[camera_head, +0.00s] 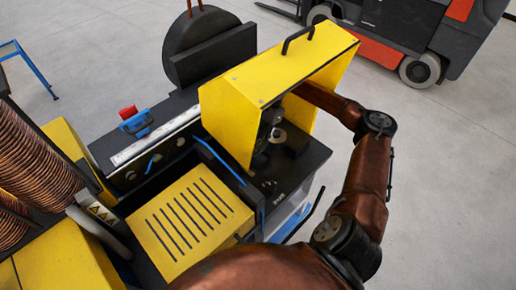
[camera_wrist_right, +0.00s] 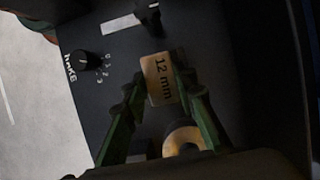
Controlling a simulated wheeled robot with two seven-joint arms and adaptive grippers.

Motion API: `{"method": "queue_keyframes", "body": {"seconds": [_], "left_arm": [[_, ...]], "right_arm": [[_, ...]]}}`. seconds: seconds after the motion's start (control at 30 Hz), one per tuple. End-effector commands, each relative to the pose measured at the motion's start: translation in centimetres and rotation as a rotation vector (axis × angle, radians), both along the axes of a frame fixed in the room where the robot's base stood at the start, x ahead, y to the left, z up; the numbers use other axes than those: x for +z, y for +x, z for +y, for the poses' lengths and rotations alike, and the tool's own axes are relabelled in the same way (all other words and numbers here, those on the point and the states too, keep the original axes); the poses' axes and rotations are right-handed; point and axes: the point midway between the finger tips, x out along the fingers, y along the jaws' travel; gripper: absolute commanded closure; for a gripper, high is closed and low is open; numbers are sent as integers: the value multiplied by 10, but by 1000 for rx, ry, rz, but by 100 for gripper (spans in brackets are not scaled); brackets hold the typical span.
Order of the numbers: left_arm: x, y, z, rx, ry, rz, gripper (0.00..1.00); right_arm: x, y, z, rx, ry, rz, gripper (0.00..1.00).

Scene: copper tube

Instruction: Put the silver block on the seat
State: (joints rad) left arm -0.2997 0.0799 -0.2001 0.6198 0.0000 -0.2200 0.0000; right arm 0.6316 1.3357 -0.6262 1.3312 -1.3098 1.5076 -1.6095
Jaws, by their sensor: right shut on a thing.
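The silver block (camera_wrist_right: 160,80), marked "12 mm", sits between the two green fingers of my right gripper (camera_wrist_right: 161,72) in the right wrist view. It looks greyish tan in the dim light. The gripper is shut on it, above a black machine top (camera_wrist_right: 85,120). In the head view my right arm reaches in under the yellow hood (camera_head: 232,125); the block cannot be made out there. I cannot clearly identify the seat. My left gripper is not in view.
A pale ring-shaped part (camera_wrist_right: 183,138) lies close beside the right finger. A black knob (camera_wrist_right: 88,60) with a number scale is at left. The hood's walls enclose the gripper closely. A slotted yellow cover (camera_head: 190,220) stands in front.

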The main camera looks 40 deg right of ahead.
Motion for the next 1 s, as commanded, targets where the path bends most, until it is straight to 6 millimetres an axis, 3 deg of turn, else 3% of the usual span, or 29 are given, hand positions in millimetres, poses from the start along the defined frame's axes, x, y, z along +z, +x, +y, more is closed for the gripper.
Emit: {"method": "queue_keyframes", "body": {"seconds": [0.3, 0.73, 0.77, 1.0], "left_arm": [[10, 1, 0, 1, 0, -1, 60], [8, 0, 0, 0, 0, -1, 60], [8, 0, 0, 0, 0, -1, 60], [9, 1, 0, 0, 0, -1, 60]], "right_arm": [[-40, 0, 1, -1, 3, 1, 100], [-50, 4, 1, 0, 1, -1, 100], [-51, 3, 1, 0, 0, 2, 73], [-50, 3, 1, -1, 0, 1, 57]]}}
